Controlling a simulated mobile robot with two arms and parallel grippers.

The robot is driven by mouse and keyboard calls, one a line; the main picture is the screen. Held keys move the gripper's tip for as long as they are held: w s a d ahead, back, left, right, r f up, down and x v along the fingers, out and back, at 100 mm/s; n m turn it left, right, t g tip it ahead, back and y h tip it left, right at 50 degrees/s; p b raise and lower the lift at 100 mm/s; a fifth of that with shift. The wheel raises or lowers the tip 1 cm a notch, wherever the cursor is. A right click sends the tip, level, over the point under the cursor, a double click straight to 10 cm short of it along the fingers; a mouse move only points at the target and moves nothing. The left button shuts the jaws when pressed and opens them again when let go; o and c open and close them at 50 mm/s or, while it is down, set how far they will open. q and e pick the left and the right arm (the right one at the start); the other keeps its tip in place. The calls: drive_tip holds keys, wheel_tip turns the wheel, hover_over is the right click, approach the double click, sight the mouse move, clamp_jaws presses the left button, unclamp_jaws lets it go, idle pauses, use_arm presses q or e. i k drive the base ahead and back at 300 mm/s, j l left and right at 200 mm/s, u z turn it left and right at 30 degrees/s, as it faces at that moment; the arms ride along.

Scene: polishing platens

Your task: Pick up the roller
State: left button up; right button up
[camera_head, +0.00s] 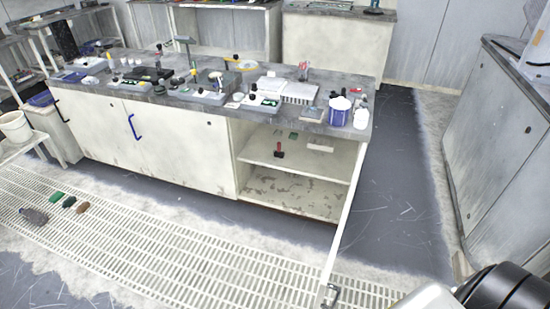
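A small red and black object (279,151), which looks like the roller, is on the upper shelf (262,157) of the open cabinet. It is too small to make out its exact shape. Part of my arm, white and black, shows at the bottom right corner, far from the cabinet shelf. The fingers of my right gripper cannot be made out. My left gripper is not in view.
The cabinet door (346,225) stands open, seen almost edge-on, with a small metal fitting (330,295) near its near end. The countertop (340,128) is crowded with instruments and bottles. Several small objects, including a brown one (82,207), lie on the floor grating (160,245).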

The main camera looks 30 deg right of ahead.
sight(278, 155)
drive_tip(key=i+j+z, duration=0.15)
drive_tip(key=i+j, duration=0.15)
drive_tip(key=i+j+z, duration=0.15)
drive_tip(key=i+j, duration=0.15)
drive_tip(key=j, duration=0.2)
drive_tip(key=i+j+z, duration=0.15)
drive_tip(key=i+j, duration=0.15)
drive_tip(key=j, duration=0.1)
